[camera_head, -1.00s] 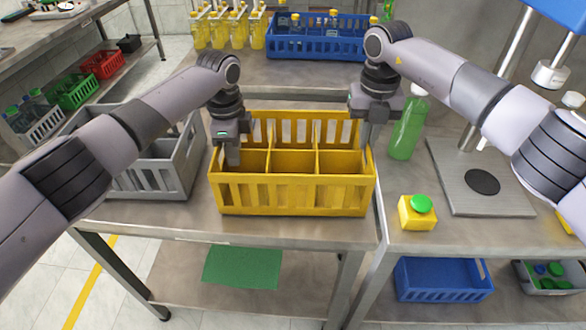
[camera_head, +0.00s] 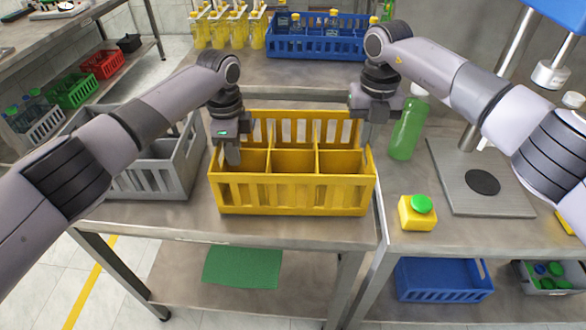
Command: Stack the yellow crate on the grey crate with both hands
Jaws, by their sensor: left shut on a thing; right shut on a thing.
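The yellow crate (camera_head: 294,194) stands upright in the middle of the near table, with several empty compartments. My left gripper (camera_head: 232,158) is shut on its left end wall. My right gripper (camera_head: 372,135) is shut on its right end wall; its fingertips are partly hidden by the crate. The grey crate (camera_head: 160,176) stands on the table to the left of the yellow crate, partly hidden behind my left arm. I cannot tell whether the yellow crate is touching the table or just above it.
A green bottle (camera_head: 406,130) stands right of the yellow crate, close to my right gripper. A yellow box with a green button (camera_head: 417,212) and a press stand (camera_head: 470,185) are further right. A blue crate with bottles (camera_head: 318,42) is at the back. Bare table lies in front.

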